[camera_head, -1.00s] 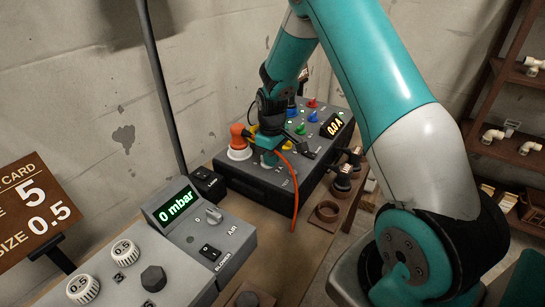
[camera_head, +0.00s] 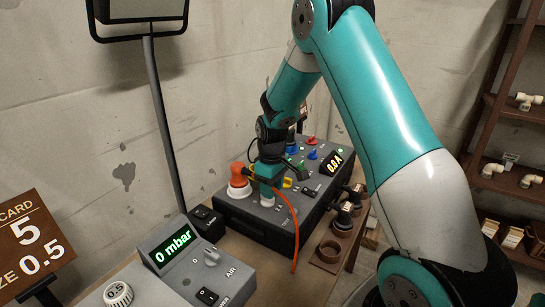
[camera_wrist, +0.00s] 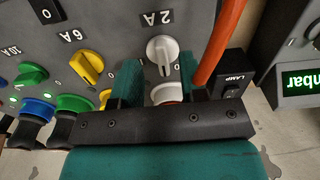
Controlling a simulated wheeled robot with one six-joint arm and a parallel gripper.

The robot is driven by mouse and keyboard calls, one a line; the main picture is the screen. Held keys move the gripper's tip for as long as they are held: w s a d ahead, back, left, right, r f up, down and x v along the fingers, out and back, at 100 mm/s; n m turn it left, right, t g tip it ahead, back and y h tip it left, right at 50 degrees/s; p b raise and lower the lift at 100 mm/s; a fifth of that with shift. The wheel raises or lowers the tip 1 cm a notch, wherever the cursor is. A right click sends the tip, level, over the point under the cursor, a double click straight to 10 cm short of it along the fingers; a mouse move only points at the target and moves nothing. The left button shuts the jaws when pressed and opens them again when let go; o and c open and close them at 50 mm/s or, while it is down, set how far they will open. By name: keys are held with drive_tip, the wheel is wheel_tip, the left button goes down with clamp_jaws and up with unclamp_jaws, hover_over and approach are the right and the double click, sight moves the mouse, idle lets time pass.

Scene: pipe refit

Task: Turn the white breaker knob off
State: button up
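The white breaker knob (camera_wrist: 162,48) is on the grey panel in the wrist view, under the label 2A, with a 0 mark beside its lower right. My gripper (camera_wrist: 158,68) has its two teal fingers spread apart, just below the knob in the picture. A white plug-like part (camera_wrist: 166,93) shows between the fingers; I see no clear contact with either finger. In the head view my gripper (camera_head: 267,193) points down at the near left part of the breaker box (camera_head: 258,222). The white knob is hard to make out there.
A yellow knob (camera_wrist: 90,66) and a green knob (camera_wrist: 31,74) lie left of the white one. An orange cable (camera_wrist: 219,42) passes close right of my gripper, beside the LAMP switch (camera_wrist: 233,88). The blower unit (camera_head: 190,262) stands nearer, at left.

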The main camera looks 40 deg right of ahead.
wheel_tip(320, 180, up, 14)
drive_tip(key=b, duration=0.1)
drive_tip(key=shift+r, duration=0.25)
